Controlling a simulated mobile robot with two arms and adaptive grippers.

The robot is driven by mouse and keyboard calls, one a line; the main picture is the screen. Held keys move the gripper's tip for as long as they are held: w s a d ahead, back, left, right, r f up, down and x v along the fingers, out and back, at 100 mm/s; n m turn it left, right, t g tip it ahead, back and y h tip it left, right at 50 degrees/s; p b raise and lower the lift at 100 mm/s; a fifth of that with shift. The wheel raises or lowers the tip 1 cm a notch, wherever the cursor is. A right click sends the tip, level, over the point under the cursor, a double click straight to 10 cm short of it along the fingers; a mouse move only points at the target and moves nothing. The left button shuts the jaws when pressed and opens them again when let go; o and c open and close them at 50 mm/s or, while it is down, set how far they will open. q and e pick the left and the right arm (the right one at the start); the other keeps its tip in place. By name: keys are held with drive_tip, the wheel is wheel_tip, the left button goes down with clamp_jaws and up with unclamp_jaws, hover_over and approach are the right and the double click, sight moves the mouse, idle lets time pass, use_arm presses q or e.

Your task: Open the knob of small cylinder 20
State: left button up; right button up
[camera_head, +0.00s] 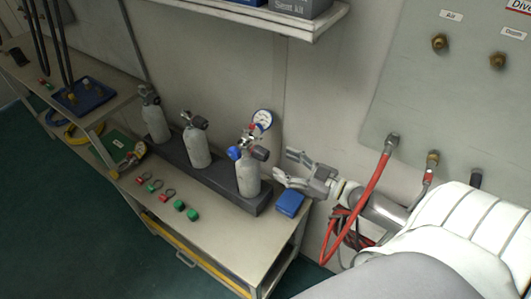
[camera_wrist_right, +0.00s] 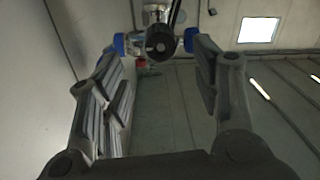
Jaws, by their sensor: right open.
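Three small grey cylinders stand upright in a dark rack on the bench: a left one (camera_head: 156,122), a middle one (camera_head: 197,150) and a right one (camera_head: 248,178). No number is readable on them, so I cannot tell which is 20. The right one carries a valve with a dark knob (camera_head: 260,153), a blue part (camera_head: 234,153) and a round gauge (camera_head: 263,118). My right gripper (camera_head: 282,164) is open and empty, just right of this valve, fingers pointing at it. In the right wrist view, a round black knob (camera_wrist_right: 160,42) with blue parts either side shows beyond the open fingers (camera_wrist_right: 157,62).
A blue box (camera_head: 290,203) lies on the bench below my right gripper. Small red and green fittings (camera_head: 179,205) lie in front of the rack (camera_head: 215,182). A shelf (camera_head: 250,18) hangs above. Red hoses (camera_head: 372,190) hang from the wall panel (camera_head: 410,95) at right.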

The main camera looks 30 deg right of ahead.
sight(267, 156)
drive_tip(key=p+x, duration=0.1)
drive_tip(key=x, duration=0.5)
drive_tip(key=shift+w+a, duration=0.25)
drive_tip(key=shift+w, duration=0.4)
use_arm(q)
drive_tip(key=shift+w+a+r, duration=0.35)
drive_tip(key=shift+w+r, duration=0.4)
drive_tip(key=shift+w, duration=0.15)
drive_tip(key=shift+s, duration=0.1)
use_arm(e)
drive_tip(key=c, duration=1.1)
use_arm(q)
drive_tip(key=shift+s, duration=0.4)
use_arm(e)
drive_tip(key=shift+o, duration=0.2)
